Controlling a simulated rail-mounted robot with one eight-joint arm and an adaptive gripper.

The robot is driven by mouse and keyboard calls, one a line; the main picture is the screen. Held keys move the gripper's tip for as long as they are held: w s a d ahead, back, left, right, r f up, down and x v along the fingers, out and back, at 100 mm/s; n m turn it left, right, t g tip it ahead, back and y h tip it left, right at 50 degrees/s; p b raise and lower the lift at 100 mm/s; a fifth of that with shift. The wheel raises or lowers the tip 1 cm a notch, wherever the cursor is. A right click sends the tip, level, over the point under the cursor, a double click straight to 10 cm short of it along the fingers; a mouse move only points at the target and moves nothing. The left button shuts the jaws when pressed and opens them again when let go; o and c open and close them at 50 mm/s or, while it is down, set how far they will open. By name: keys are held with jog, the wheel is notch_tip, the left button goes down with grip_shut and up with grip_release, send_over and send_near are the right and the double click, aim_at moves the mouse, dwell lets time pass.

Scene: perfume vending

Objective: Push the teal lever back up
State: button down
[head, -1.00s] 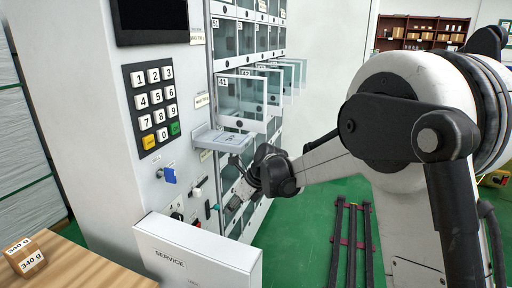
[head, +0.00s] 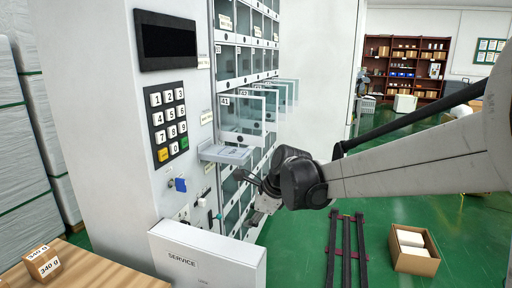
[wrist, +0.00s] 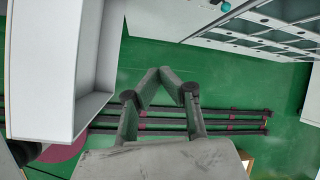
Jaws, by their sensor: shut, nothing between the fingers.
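The teal lever (head: 219,216) shows as a small teal tip low on the front of the white vending machine (head: 105,110), behind the service door. A round teal end (wrist: 226,7) also shows at the top edge of the wrist view, on the machine face. My gripper (head: 240,177) is in front of the machine, right of and above the lever in the head view, pointing at the machine. In the wrist view my gripper (wrist: 168,70) is shut, with its fingertips together and nothing between them. The fingers look apart from the lever.
The open SERVICE door (head: 205,258) sticks out below the controls and fills the left of the wrist view. A blue knob (head: 180,184) and white switch (head: 202,202) are nearby. A white shelf (head: 226,153) and open compartment doors (head: 243,112) project above.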

jog(key=s+d+r+n+t+h+p, duration=0.2)
jog(key=s+d+r+n, duration=0.6)
jog(key=s+d, duration=0.45)
jog(key=s+d+n+t+h+p, duration=0.1)
jog(key=s+d+n, duration=0.3)
jog(key=s, duration=0.3)
jog(key=s+d+f+n+t+h+p, duration=0.1)
jog(key=s+d+n+h, duration=0.1)
jog(key=s+d+n, duration=0.3)
jog(key=s+n, duration=0.1)
jog(key=s, duration=0.2)
